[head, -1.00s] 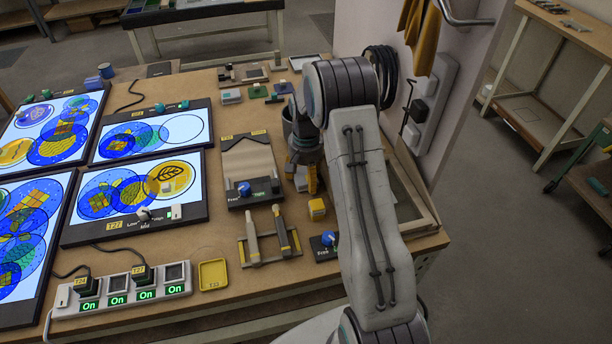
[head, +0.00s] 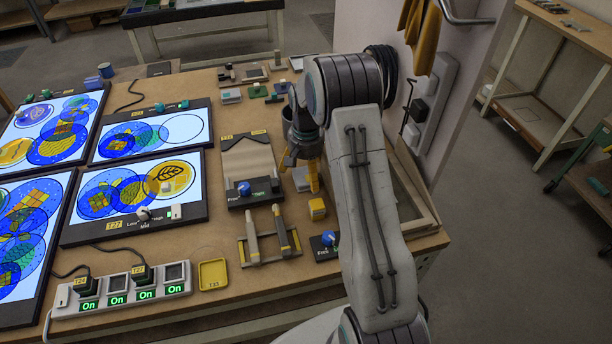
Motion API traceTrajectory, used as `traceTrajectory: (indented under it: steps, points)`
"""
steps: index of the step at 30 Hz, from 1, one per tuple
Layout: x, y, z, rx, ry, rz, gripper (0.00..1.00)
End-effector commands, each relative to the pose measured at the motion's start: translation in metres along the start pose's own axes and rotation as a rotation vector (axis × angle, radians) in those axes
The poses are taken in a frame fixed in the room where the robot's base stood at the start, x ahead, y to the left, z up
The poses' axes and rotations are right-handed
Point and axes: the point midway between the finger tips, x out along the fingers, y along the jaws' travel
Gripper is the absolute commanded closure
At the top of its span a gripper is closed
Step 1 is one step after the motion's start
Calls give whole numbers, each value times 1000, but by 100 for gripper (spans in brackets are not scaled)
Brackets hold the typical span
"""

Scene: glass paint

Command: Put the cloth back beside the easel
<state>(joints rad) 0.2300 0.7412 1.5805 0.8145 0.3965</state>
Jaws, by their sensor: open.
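My gripper (head: 300,170), with yellow fingers, is open and points down over the right part of the bench, just right of a tilted, pale-faced board on a dark base (head: 250,165). I cannot tell whether this board is the easel. A small pale flat patch (head: 300,184) shows below the fingers; it may be the cloth, but it is partly hidden and I cannot tell if the fingers touch it. A mustard-yellow cloth (head: 421,38) hangs on the wall panel at the upper right, apart from my gripper.
Lit panels with blue and yellow circles (head: 140,190) fill the bench's left. A tool rack (head: 268,242), a yellow block (head: 317,208) and a dark box with a blue knob (head: 327,244) stand in front of my gripper. A power strip (head: 118,288) lies at the front.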

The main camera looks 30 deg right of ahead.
Motion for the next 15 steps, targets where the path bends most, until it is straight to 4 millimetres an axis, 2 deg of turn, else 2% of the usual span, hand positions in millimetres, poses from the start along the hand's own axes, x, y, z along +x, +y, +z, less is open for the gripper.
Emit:
traceTrajectory:
  steps: [6,15]
  points:
    - [-40,0,-1,0,5,-2,6]
    - [-84,0,0,0,2,-1,6]
